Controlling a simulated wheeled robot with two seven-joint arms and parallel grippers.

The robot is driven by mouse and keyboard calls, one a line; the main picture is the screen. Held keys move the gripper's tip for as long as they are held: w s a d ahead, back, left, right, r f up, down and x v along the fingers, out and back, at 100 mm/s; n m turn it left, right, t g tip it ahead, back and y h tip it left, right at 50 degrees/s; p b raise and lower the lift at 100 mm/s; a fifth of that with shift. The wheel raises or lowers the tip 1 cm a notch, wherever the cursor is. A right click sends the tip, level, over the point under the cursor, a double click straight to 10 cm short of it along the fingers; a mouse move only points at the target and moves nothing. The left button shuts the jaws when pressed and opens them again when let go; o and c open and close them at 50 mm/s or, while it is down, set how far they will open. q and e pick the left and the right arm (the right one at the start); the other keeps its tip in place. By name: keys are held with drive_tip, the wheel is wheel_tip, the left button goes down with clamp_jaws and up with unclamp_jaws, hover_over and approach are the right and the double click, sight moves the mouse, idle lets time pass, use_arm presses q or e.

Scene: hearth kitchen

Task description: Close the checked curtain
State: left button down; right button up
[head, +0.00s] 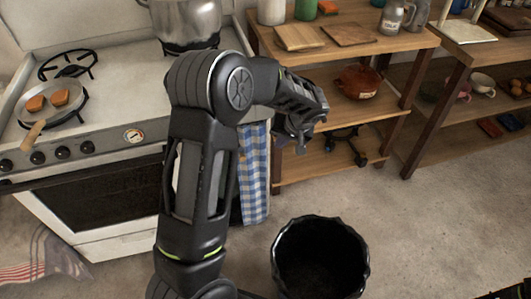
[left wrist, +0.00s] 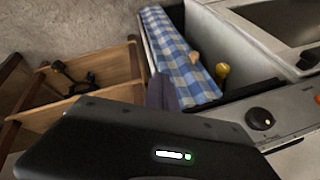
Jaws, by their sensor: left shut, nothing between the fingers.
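The blue-and-white checked curtain (head: 256,172) hangs in a narrow strip at the right side of the stove, partly hidden behind my left arm in the head view. In the left wrist view the curtain (left wrist: 178,55) hangs along the open front of a narrow compartment beside the stove, with things visible behind it. My left gripper (head: 300,138) is shut and empty, to the right of the curtain in the head view. In the left wrist view a dark finger (left wrist: 163,92) shows close by the curtain; I cannot tell whether it touches.
The stove (head: 110,165) holds a pan (head: 50,102) and a large pot (head: 187,22). A wooden shelf (head: 345,48) with jars, boards and a red pot (head: 358,82) stands right. A black bin (head: 320,258) stands on the floor in front. A yellow-topped bottle (left wrist: 222,72) is behind the curtain.

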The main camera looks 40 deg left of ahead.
use_arm(q)
drive_tip(key=shift+s+a+r+n+g+y, duration=0.2)
drive_tip(key=shift+s+a+n+y, duration=0.1)
drive_tip(key=shift+s+a+n, duration=0.2)
drive_tip(key=shift+s+a+r+n+g+y, duration=0.2)
drive_tip(key=shift+s+a+n+y, duration=0.1)
drive_tip(key=shift+s+a+n, duration=0.15)
drive_tip(key=shift+a+f, duration=0.1)
drive_tip(key=shift+f, duration=0.05)
approach(250, 154)
drive_tip(key=d+f, duration=0.1)
drive_tip(key=f, duration=0.1)
drive_tip(key=a, duration=0.1)
drive_tip(key=s+a+f, duration=0.1)
drive_tip(key=s+a+p, duration=0.1)
drive_tip(key=shift+s+f, duration=0.25)
drive_tip(key=shift+f, duration=0.05)
drive_tip(key=shift+s+a, duration=0.1)
